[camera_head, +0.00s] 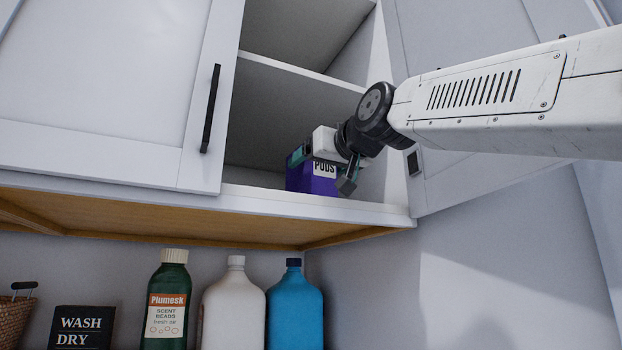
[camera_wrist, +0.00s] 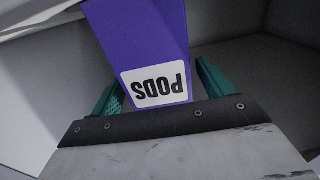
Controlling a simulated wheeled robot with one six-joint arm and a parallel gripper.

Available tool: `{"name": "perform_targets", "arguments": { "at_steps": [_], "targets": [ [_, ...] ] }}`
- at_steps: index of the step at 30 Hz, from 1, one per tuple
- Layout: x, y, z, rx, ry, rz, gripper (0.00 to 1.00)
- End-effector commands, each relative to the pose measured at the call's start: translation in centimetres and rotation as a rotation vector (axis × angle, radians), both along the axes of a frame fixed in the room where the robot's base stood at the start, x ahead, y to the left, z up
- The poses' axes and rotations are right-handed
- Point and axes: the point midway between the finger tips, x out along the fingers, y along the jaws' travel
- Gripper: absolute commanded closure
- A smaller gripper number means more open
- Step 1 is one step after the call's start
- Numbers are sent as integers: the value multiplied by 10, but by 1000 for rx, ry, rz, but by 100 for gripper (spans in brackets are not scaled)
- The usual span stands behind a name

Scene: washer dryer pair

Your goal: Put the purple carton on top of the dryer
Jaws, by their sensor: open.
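The purple carton (camera_head: 312,178), labelled PODS, stands on the bottom shelf of the open wall cabinet, near its right side. My gripper (camera_head: 318,160) is at the carton inside the cabinet and hides part of it. In the wrist view the carton (camera_wrist: 140,40) lies between the two teal fingers (camera_wrist: 155,90), one on each side. The dryer is not in view.
The left cabinet door (camera_head: 110,90) and right door (camera_head: 480,110) flank the opening. A middle shelf (camera_head: 300,72) is above the carton. Below the cabinet stand a green bottle (camera_head: 167,300), a white jug (camera_head: 233,308), a blue jug (camera_head: 294,310), a WASH DRY box (camera_head: 83,328) and a basket (camera_head: 14,320).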

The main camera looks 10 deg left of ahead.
Motion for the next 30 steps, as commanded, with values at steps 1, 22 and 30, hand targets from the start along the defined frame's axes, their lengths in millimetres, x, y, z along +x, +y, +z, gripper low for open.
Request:
{"name": "perform_targets", "arguments": {
  "at_steps": [1,22,30],
  "targets": [
    [5,4,1,0,-1,0,20],
    [10,9,2,3,-3,0,84],
    [12,6,7,3,-3,-4,84]
  ]
}}
